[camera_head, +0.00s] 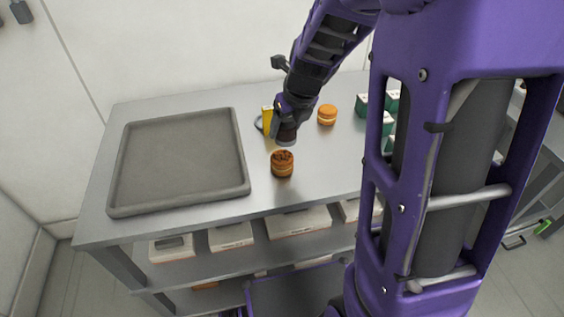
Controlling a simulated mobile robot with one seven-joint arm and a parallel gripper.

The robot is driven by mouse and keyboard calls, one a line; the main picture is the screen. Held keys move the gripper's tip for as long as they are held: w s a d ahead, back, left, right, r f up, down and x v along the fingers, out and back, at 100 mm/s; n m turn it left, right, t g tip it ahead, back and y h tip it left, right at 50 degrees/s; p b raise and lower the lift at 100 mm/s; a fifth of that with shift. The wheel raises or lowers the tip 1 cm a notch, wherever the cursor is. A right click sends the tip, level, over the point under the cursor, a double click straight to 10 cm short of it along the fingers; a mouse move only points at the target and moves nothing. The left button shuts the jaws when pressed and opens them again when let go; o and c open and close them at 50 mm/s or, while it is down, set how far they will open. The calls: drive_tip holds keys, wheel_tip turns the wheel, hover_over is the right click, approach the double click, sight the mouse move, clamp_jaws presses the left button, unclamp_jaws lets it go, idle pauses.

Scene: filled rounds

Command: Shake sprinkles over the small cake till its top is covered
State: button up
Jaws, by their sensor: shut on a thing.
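A small round orange-brown cake (282,168) stands on the grey table, with dark brown bits on part of its top. My gripper (287,132) is just behind and above the cake, shut on a dark reddish-brown shaker, of which only a part shows. The fingers and arm hide most of the shaker. I cannot tell whether sprinkles are falling from it.
A large grey tray (232,192) lies empty on the left of the table (262,200). A yellow object (267,121) stands behind my gripper. An orange round cake with a pale middle (327,115) and several green boxes (389,101) are to the right. White boxes (298,221) sit on the shelf below.

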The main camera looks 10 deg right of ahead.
drive_tip(key=shift+r, duration=0.1)
idle(0.3)
drive_tip(key=shift+r, duration=2.4)
